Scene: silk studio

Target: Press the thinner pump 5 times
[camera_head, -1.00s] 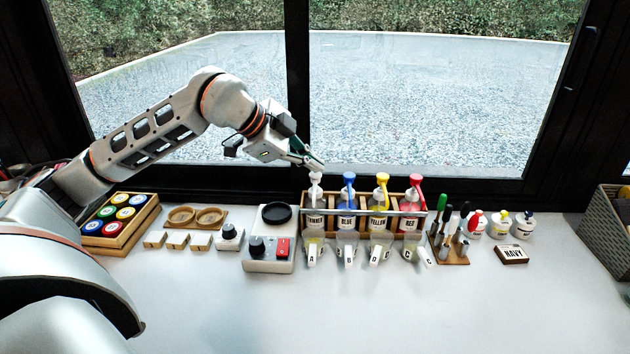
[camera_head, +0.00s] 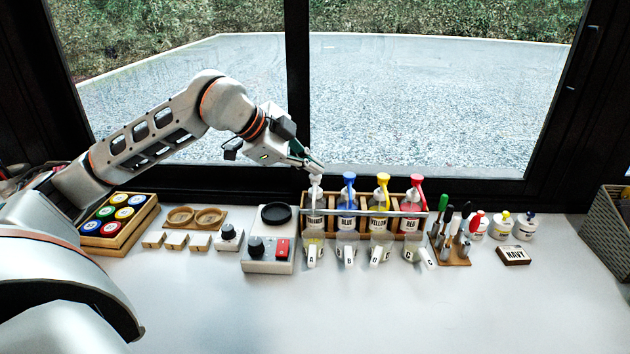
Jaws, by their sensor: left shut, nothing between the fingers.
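The thinner pump bottle (camera_head: 315,207) has a white pump head and stands at the left end of a wooden rack (camera_head: 334,213). My left gripper (camera_head: 318,168) is shut and empty, with its fingertips at the top of the white pump head. They look to be touching it or just above it. Bottles with a blue pump (camera_head: 348,190), a yellow pump (camera_head: 382,190) and a red pump (camera_head: 415,192) stand to its right in the rack. My right gripper is not in view.
Lettered cups (camera_head: 312,257) stand in front of the rack. A pen stand (camera_head: 452,255), small bottles and a NAVY block (camera_head: 513,255) are at the right. The front table area (camera_head: 400,315) is clear.

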